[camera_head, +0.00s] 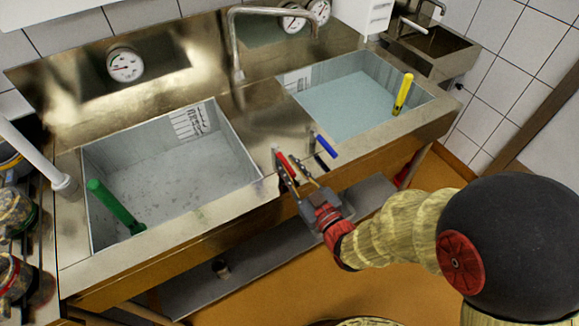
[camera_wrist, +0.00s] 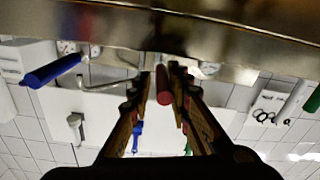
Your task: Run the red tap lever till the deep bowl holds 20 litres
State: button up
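The red tap lever (camera_head: 285,163) sticks out from the front of the steel sink unit, between the two basins. In the wrist view the red lever (camera_wrist: 163,86) lies between my fingers, with small gaps at its sides. My gripper (camera_head: 291,172) is open around the lever; touching cannot be told. The blue lever (camera_head: 326,146) is just right of it. The left basin (camera_head: 160,185) has a grey, speckled bottom and a printed scale on its wall; its liquid level is unclear. The right basin (camera_head: 350,95) holds pale blue liquid. The spout (camera_head: 233,45) rises behind, between them.
A green handle (camera_head: 115,207) stands in the left basin and a yellow handle (camera_head: 403,93) in the right. A round dial (camera_head: 125,64) is on the left back panel. A lower shelf (camera_head: 270,250) runs below the sink. A small sink (camera_head: 430,50) is at the far right.

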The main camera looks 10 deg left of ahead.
jog(key=shift+o, duration=1)
jog(key=v, duration=1.2)
jog(key=shift+c, duration=0.5)
